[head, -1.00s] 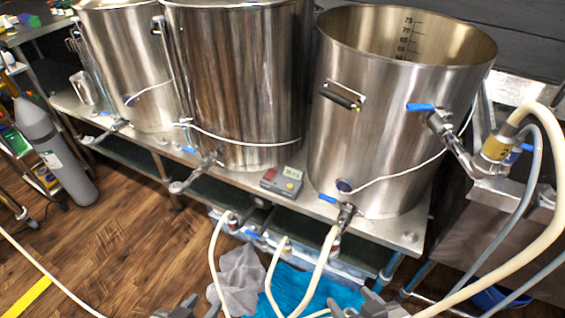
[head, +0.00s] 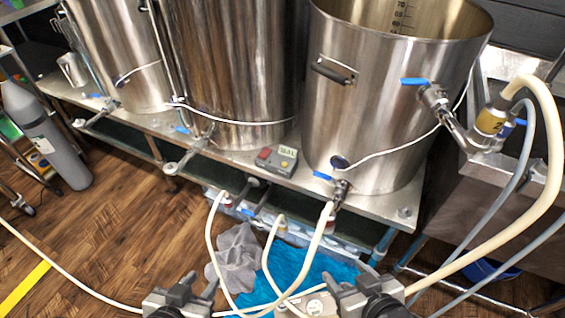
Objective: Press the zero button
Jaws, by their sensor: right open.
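A small grey control box (head: 277,160) with a display and a red button sits on the steel bench between the middle and right kettles. Its button labels are too small to read, so I cannot tell which is zero. A pale boxy device (head: 318,304) shows partly at the bottom edge between my grippers; its face is mostly hidden by hoses and the frame edge. My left gripper (head: 199,285) is at the bottom, its fingers apart and empty. My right gripper (head: 357,284) is at the bottom right of it, open and empty. Both are well below the control box in the picture.
Steel kettles (head: 385,115) with blue-handled valves stand on the bench (head: 240,158). Pale hoses (head: 265,265) loop in front of my grippers. A blue cloth (head: 300,268) and a grey cloth (head: 236,258) lie below. A grey gas cylinder (head: 50,140) stands left on the wooden floor.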

